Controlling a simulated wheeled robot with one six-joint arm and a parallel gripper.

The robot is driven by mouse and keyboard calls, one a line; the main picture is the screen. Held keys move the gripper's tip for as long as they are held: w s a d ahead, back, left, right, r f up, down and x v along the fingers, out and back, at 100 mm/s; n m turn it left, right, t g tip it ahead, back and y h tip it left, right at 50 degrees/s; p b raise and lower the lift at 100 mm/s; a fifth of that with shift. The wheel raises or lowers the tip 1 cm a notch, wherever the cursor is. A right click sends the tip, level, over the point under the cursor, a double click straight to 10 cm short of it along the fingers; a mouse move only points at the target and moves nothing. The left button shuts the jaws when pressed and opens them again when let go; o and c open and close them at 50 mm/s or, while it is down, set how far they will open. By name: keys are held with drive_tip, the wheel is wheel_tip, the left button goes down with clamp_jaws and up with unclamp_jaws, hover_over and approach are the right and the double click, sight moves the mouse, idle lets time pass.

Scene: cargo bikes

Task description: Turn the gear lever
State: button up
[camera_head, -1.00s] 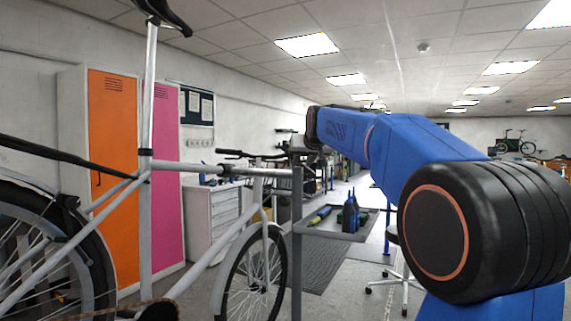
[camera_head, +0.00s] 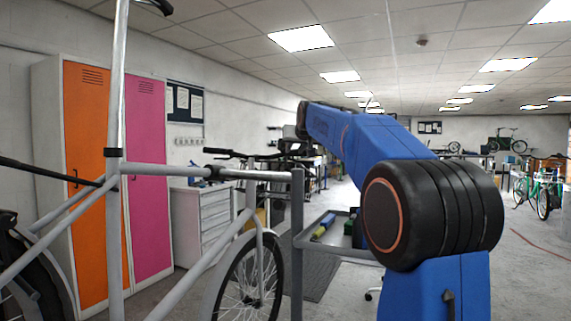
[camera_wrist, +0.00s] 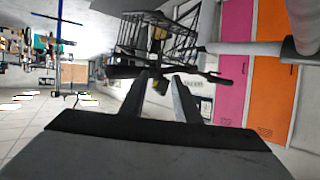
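A grey bike (camera_head: 180,171) stands on the left in the head view, with a black handlebar (camera_head: 232,153) near the middle. The handlebar also shows in the wrist view (camera_wrist: 124,72), just beyond my fingertips. I cannot make out the gear lever itself; it is too small or hidden. My gripper (camera_wrist: 161,77) shows in the wrist view with its two grey fingers apart and nothing clearly between them. It points toward the handlebar, and I cannot tell whether it touches. In the head view my blue arm reaches toward the handlebar, and the fingers cannot be made out.
A grey post (camera_head: 297,230) and a tray with tools (camera_head: 335,247) stand beside the front wheel. Orange (camera_head: 85,180) and pink (camera_head: 147,190) lockers and a white drawer cabinet (camera_head: 203,222) are behind the bike. A black wire basket (camera_wrist: 158,35) shows in the wrist view.

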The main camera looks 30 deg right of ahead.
sight(286, 163)
drive_tip(key=x, duration=1.6)
drive_tip(key=shift+w+f, duration=0.15)
drive_tip(key=shift+w, duration=0.15)
drive_tip(key=shift+c, duration=0.6)
clamp_jaws()
